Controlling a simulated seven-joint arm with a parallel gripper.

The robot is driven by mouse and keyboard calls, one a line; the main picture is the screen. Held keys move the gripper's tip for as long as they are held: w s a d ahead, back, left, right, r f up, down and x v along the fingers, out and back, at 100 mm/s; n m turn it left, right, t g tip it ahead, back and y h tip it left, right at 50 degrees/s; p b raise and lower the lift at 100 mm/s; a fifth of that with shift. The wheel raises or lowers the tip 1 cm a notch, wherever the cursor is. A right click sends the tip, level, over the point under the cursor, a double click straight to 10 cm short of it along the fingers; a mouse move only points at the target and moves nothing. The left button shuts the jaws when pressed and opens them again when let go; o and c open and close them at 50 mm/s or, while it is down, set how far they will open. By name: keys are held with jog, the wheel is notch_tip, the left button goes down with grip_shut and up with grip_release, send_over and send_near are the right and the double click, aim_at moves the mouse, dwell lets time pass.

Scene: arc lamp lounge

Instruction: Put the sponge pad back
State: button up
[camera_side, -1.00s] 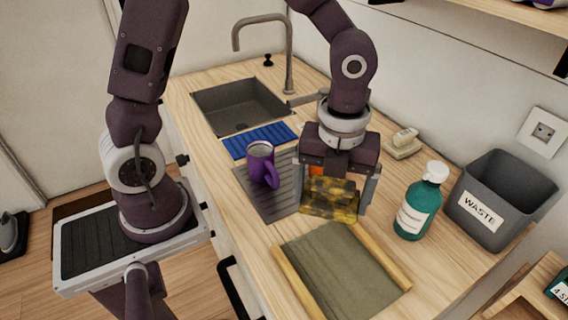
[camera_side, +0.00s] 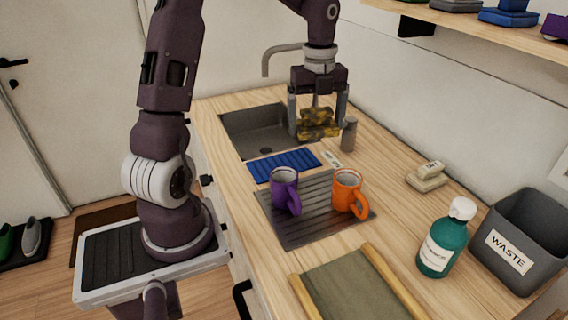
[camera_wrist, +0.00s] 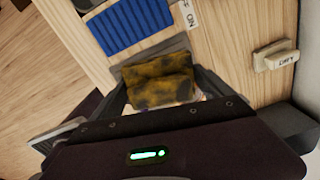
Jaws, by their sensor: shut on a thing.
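The sponge pad (camera_side: 318,128) is yellow with dark blotches. My gripper (camera_side: 317,112) is shut on it, with one finger on either side. In the side view the sponge pad shows at the right side of the sink (camera_side: 262,140), close to a small grey cylinder (camera_side: 349,134). I cannot tell whether it touches the counter or is held above it. In the wrist view the sponge pad (camera_wrist: 158,88) shows between the fingers, below the blue ribbed mat (camera_wrist: 130,25).
A purple mug (camera_side: 284,188) and an orange mug (camera_side: 347,190) stand on the grey drain mat (camera_side: 300,232). A small labelled piece (camera_side: 332,160) lies by the blue mat. A green bottle (camera_side: 442,245) and a waste bin (camera_side: 520,240) stand at the right. The faucet (camera_side: 268,62) is behind the sink.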

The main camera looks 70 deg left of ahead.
aim_at(284, 163)
jog(key=s+a+n, duration=0.2)
jog(key=s+a, duration=0.2)
jog(key=a, duration=0.7)
jog(key=f, duration=1.5)
jog(key=shift+w+d+f, duration=0.1)
jog(key=shift+w+d, duration=0.2)
jog(key=shift+w, duration=0.05)
jog(key=shift+f, duration=0.1)
jog(key=o, duration=1.2)
